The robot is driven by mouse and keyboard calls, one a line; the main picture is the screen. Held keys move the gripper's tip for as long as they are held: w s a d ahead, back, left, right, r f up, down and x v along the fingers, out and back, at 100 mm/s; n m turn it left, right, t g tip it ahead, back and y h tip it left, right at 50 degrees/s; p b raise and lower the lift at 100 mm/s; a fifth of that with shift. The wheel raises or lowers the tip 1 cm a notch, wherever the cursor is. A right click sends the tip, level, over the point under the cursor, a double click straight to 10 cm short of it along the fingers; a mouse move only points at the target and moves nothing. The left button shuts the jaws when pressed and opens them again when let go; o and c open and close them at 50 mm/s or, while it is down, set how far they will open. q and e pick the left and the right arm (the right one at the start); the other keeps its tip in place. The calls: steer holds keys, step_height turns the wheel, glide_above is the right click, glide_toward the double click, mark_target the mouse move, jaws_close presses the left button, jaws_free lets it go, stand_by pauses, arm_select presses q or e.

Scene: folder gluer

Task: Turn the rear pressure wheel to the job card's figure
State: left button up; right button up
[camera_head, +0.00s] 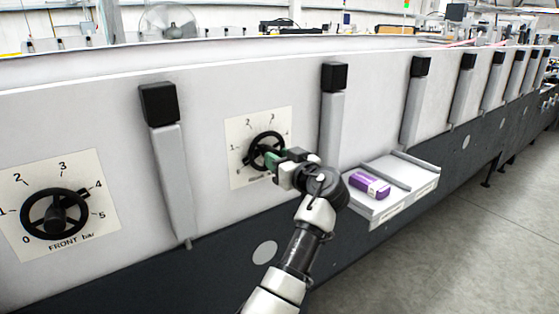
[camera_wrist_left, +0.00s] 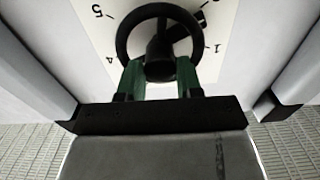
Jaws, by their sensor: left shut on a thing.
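The rear pressure wheel (camera_head: 258,138) is a black spoked handwheel on a white dial plate (camera_head: 239,176) in the head view. It also shows upside down in the left wrist view (camera_wrist_left: 122,38), with 1, 4 and 5 readable on its dial. A black mark at its rim seems to lie between 0 and 1. My left gripper (camera_head: 272,156) is shut on this wheel, its green fingers either side of the hub in the left wrist view (camera_wrist_left: 160,77). The gripper hides the dial's lower right in the head view. I cannot make out a job card. My right gripper is not in view.
The front pressure wheel (camera_head: 35,214), on a plate marked FRONT bar, has its pointer near 4. Grey upright bars with black caps (camera_head: 334,78) flank the rear dial. A shelf (camera_head: 377,208) with a purple-and-white box (camera_head: 369,185) juts out to the right. The floor at right is clear.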

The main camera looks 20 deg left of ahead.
arm_select(q)
steer(key=m+p, duration=0.4)
steer(key=m, duration=0.4)
steer(key=m+p, duration=0.4)
steer(key=m, duration=0.3)
steer(key=m+p, duration=0.5)
steer(key=m, duration=0.3)
steer(key=shift+r+m, duration=0.3)
steer(key=shift+r, duration=0.1)
steer(key=shift+f+m+p, duration=0.15)
steer(key=shift+m+p, duration=2.7)
steer(key=shift+m, duration=0.65)
steer(key=shift+f+m+p, duration=0.15)
steer(key=shift+m+p, duration=2.65)
steer(key=shift+m, duration=0.7)
steer(key=shift+f, duration=0.1)
